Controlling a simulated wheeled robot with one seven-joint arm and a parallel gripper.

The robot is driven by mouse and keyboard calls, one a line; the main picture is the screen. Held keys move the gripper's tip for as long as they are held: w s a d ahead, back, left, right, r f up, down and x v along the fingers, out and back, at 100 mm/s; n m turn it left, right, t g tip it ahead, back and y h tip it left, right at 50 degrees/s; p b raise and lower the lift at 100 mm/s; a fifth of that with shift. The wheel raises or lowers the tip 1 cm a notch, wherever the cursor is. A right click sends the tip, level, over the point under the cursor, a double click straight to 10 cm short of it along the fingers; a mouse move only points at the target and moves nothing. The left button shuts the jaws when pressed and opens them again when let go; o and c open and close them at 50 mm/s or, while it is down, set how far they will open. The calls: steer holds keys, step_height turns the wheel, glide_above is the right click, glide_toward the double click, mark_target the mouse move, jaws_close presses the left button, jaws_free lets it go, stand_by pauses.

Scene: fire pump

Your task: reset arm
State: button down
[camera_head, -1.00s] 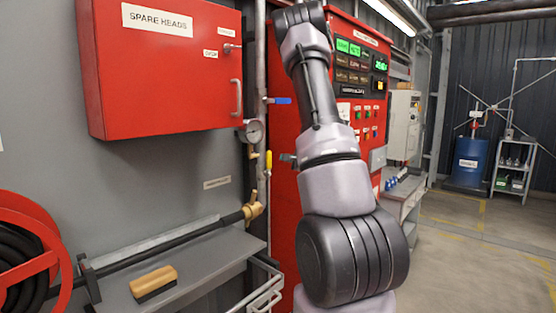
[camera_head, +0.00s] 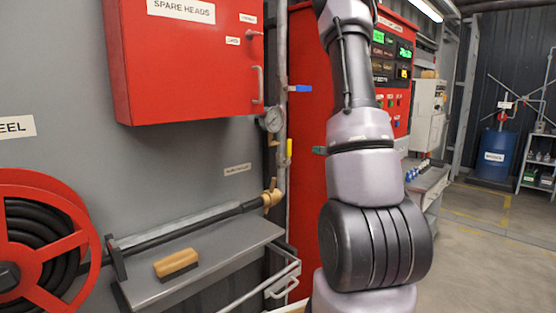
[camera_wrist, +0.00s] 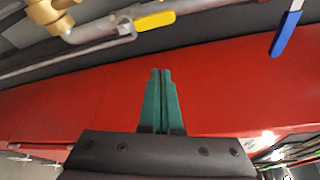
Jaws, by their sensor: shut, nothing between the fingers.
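My gripper (camera_wrist: 162,85) shows in the wrist view with its two green fingers together and nothing between them. Behind it is a red surface, and the fingertips point toward a pipe with a yellow-handled valve (camera_wrist: 156,20).
A red SPARE HEADS cabinet (camera_head: 190,70) hangs on the wall at left. Below are a grey shelf (camera_head: 215,262) with a wooden-backed brush (camera_head: 176,263) and a red hose reel (camera_head: 60,225). A pressure gauge (camera_head: 271,119) sits on the pipe. Open floor (camera_head: 480,255) lies at right.

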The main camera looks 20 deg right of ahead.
steer(key=s+a+r+n+g+y, duration=0.1)
steer(key=a+r+n+g+y, duration=0.2)
steer(key=a, duration=0.6)
steer(key=s+a+r+n+g+y, duration=0.1)
steer(key=s+a+r+n+y, duration=0.25)
steer(key=a, duration=0.55)
steer(key=s+a+r+n+g+y, duration=0.35)
steer(key=s+a+n+g, duration=0.2)
steer(key=s+a, duration=0.35)
steer(key=s+r+n+h, duration=0.3)
steer(key=s+n+h, duration=0.2)
steer(key=s+h, duration=0.3)
steer(key=s, duration=0.2)
steer(key=shift+s+d+r+h, duration=0.2)
steer(key=shift+s+d+h, duration=0.1)
steer(key=shift+s+d, duration=0.1)
